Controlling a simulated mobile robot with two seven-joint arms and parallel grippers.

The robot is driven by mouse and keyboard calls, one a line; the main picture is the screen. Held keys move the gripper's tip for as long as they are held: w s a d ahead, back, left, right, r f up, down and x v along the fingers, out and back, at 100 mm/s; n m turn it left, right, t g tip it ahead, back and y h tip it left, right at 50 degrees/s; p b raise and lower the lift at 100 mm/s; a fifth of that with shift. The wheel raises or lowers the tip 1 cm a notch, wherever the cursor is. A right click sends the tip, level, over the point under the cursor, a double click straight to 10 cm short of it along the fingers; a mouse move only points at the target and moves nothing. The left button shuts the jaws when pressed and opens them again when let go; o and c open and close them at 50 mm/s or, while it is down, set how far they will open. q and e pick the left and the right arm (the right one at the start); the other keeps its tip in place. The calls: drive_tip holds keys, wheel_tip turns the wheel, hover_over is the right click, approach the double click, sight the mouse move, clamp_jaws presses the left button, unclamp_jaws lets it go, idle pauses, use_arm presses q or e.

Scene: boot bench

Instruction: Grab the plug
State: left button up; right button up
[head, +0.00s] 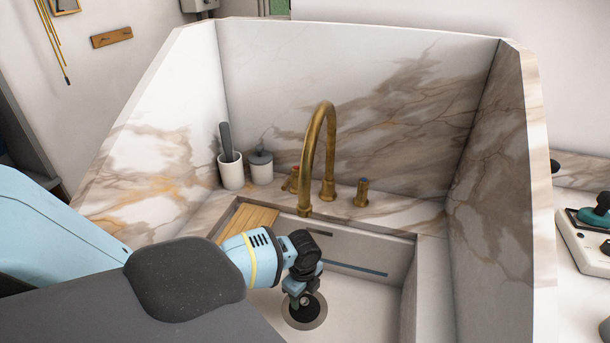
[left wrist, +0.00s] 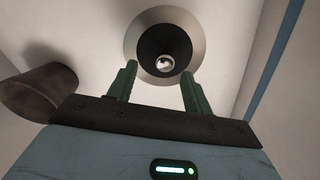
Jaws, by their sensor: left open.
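The plug (left wrist: 166,62) shows in the left wrist view as a small shiny knob at the centre of a dark round drain with a pale metal ring. In the head view the drain ring (head: 304,324) lies in the floor of the sink, and my gripper partly covers it. My left gripper (head: 304,302) points down into the sink above the drain. In the left wrist view its two green fingers (left wrist: 159,68) are apart, one on each side of the knob, with nothing held between them. My right gripper is in neither view.
A curved brass tap (head: 321,135) rises behind the sink (head: 365,312). A wooden board (head: 247,220) lies at the sink's left rear. A white cup (head: 231,173) and a lidded jar (head: 261,168) stand behind. A brown cylinder (left wrist: 38,92) shows in the left wrist view.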

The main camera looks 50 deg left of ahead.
sight(304, 301)
use_arm(q)
drive_tip(key=f, duration=0.3)
drive_tip(key=f+b, duration=0.1)
drive_tip(key=f, duration=0.1)
drive_tip(key=shift+w+a, duration=0.1)
drive_tip(key=shift+w, duration=0.25)
drive_tip(key=shift+c, duration=0.4)
drive_tip(key=c, duration=1)
